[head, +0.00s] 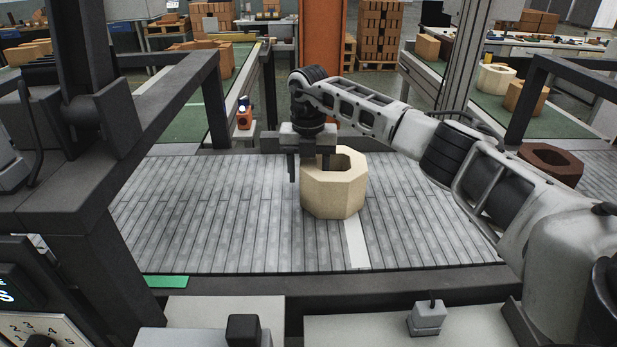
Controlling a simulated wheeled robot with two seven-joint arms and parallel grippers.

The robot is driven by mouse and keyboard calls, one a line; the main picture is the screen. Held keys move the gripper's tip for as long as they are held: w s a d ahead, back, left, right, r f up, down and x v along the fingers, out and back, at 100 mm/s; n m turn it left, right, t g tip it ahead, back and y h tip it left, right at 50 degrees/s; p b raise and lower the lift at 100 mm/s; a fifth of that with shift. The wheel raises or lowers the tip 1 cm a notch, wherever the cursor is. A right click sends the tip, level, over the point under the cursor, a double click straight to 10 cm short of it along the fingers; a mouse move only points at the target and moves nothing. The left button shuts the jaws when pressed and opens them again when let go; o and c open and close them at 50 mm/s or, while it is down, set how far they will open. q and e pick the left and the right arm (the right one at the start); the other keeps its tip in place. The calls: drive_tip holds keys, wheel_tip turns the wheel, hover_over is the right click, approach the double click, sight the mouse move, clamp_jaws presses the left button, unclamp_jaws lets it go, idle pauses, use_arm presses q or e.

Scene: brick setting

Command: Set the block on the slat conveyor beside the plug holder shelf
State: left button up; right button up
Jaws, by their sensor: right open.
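A cream, hollow octagonal block (333,196) sits on the grey slat conveyor (215,210), near the middle and partly over a white strip. My right gripper (308,170) comes down from above at the block's far left side. It is open; one finger hangs outside the block on the left, and the other is at the rim of its opening. Whether either finger touches the block cannot be told. A small pale shelf (238,140) with an orange and dark item (244,117) stands beyond the conveyor; I cannot tell whether it is the plug holder shelf. My left gripper is not seen.
A brown octagonal block (551,163) lies at the conveyor's right end, behind my right arm. Dark frames (165,125) stand over the left side. A grey plug-like item (428,315) sits on the front ledge. The conveyor left of the cream block is clear.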

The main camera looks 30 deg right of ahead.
wheel_tip(320, 180, up, 10)
drive_tip(key=shift+r, duration=0.25)
drive_tip(key=shift+f, duration=0.1)
idle(0.5)
